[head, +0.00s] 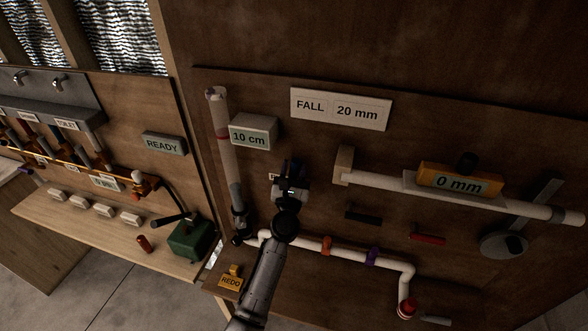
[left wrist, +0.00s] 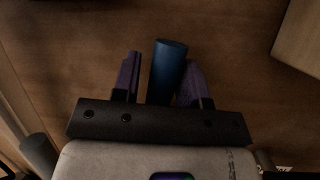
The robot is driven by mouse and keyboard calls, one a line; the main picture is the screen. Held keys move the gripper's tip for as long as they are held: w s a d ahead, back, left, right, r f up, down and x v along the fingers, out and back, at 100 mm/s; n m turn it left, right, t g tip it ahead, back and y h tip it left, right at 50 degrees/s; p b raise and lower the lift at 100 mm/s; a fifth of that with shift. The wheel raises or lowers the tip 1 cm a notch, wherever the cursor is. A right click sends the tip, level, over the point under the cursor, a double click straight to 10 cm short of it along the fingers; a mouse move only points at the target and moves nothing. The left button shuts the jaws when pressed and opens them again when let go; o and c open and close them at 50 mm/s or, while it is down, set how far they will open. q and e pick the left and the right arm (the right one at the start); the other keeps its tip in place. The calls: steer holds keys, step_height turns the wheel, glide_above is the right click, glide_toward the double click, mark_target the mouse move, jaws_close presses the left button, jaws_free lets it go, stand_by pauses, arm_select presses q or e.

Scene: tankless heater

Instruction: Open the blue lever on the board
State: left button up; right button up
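The blue lever (left wrist: 168,68) shows in the left wrist view as a dark blue, rounded bar between the two purple fingers of my left gripper (left wrist: 160,78). A gap shows between it and the left finger; it overlaps the right finger, and I cannot tell whether they touch. In the head view my left gripper (head: 290,170) is in front of the brown board (head: 450,125), and the lever is hidden or too small to make out there. The gripper looks open around the lever. My right gripper is not in view.
A clear upright tube (head: 226,150) and a "10 cm" block (head: 252,133) are left of my gripper. A white pipe (head: 300,240) runs below it. A black bar (head: 362,217), a red bar (head: 427,239) and a "0 mm" level (head: 460,182) are to the right.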

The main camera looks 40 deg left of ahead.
arm_select(q)
steer(key=shift+o, duration=1.1)
steer(key=shift+s+d+f, duration=0.25)
steer(key=shift+s, duration=0.15)
steer(key=b+v, duration=0.2)
steer(key=v, duration=1)
steer(key=shift+s+b, duration=0.35)
steer(key=shift+b, duration=0.05)
steer(key=shift+d, duration=0.1)
